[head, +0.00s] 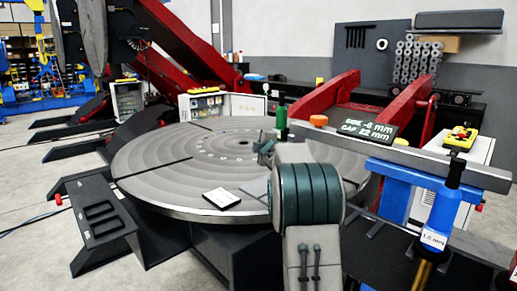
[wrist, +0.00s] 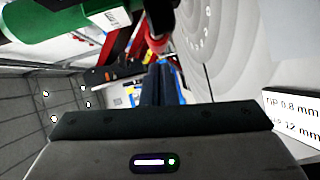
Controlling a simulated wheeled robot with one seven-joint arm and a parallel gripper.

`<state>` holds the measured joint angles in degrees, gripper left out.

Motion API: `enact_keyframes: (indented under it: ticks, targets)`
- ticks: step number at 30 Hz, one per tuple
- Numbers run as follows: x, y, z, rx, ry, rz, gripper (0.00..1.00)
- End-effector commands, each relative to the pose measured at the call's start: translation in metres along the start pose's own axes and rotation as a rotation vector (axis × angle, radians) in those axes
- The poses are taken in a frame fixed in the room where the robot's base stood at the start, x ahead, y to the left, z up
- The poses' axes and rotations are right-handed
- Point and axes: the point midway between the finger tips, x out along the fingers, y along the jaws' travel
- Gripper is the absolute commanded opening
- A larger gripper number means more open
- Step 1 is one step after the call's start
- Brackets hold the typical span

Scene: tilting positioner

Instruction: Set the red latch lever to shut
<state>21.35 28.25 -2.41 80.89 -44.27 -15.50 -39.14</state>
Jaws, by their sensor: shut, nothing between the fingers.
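I cannot pick out the red latch lever for certain. A small red knob (head: 479,206) shows at the right in the head view, beside the blue bracket, and another red knob (head: 59,199) shows at the far left by the dark box. In the wrist view a blurred red part (wrist: 155,40) lies just beyond my fingers; I cannot tell what it is. My gripper (head: 266,150) is over the round grey turntable (head: 150,180), partly hidden by my own arm. Its dark fingers (wrist: 160,82) are together and empty in the wrist view.
A green cylinder (head: 281,118) stands close to my gripper and fills the upper left of the wrist view (wrist: 60,18). A white card (head: 221,198) lies on the turntable. A display (head: 371,125), an orange disc (head: 318,120) and a blue bracket (head: 405,185) are at right.

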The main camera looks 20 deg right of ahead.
Motion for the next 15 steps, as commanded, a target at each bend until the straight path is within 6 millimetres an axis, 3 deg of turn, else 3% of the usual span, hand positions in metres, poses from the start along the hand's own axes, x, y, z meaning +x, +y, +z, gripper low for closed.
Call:
enact_keyframes:
  ticks: [7, 15]
  targets:
    - [-0.017, -0.005, -0.030, -0.001, -0.001, 0.003, 0.00]
    - [-0.064, -0.003, -0.040, 0.000, -0.002, 0.003, 0.00]
